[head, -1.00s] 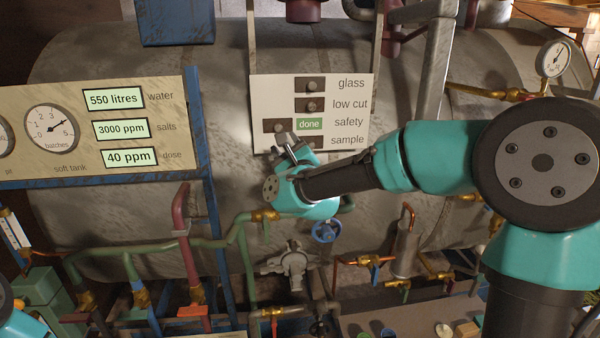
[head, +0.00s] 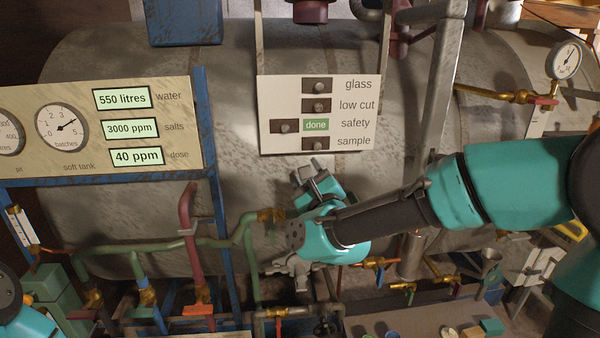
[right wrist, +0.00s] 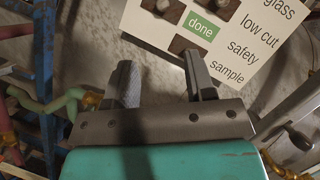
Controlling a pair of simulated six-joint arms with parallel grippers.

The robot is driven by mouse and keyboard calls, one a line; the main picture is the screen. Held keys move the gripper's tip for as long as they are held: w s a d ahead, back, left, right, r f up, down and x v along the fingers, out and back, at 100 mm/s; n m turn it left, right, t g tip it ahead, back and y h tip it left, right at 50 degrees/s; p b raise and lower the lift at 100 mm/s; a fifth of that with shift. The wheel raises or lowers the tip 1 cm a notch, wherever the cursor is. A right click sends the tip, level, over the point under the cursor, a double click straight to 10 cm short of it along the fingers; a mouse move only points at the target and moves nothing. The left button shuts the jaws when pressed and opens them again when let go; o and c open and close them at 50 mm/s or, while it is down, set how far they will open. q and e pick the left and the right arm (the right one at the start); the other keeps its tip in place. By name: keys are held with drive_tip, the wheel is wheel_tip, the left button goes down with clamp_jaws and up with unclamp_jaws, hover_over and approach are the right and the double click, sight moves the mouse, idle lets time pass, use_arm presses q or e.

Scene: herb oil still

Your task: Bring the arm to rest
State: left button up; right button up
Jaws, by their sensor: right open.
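My right arm comes in from the right in the head view. Its gripper (head: 309,172) is raised in front of the big grey tank, just below the white label panel (head: 265,112). In the right wrist view the two fingers of the gripper (right wrist: 163,84) stand apart with nothing between them. The panel (right wrist: 226,62) is beyond the fingertips there, with a green "done" plate (right wrist: 200,30). I cannot tell the exact gap between fingers and panel. At the lower left of the head view, a piece of my left arm shows; its gripper is out of frame.
The grey tank (head: 110,90) fills the back. A gauge board (head: 60,165) stands at left on blue posts. Green and red pipes (head: 187,220) with valves run below it. A pressure gauge (head: 567,60) is at upper right. A bench (head: 430,318) with small items is at lower right.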

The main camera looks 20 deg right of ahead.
drive_tip(key=shift+f, duration=0.1)
wheel_tip(320, 180, down, 35)
drive_tip(key=n+g+y, duration=0.2)
drive_tip(key=n+g, duration=0.9)
drive_tip(key=n, duration=0.4)
drive_tip(key=s+f+n+g+y, duration=0.1)
drive_tip(key=s+f+n+g, duration=0.8)
drive_tip(key=s+f, duration=1.1)
wheel_tip(320, 180, down, 3)
drive_tip(key=shift+a+n+g+y, duration=0.3)
drive_tip(key=shift+n+g, duration=0.1)
drive_tip(key=shift+n, duration=0.8)
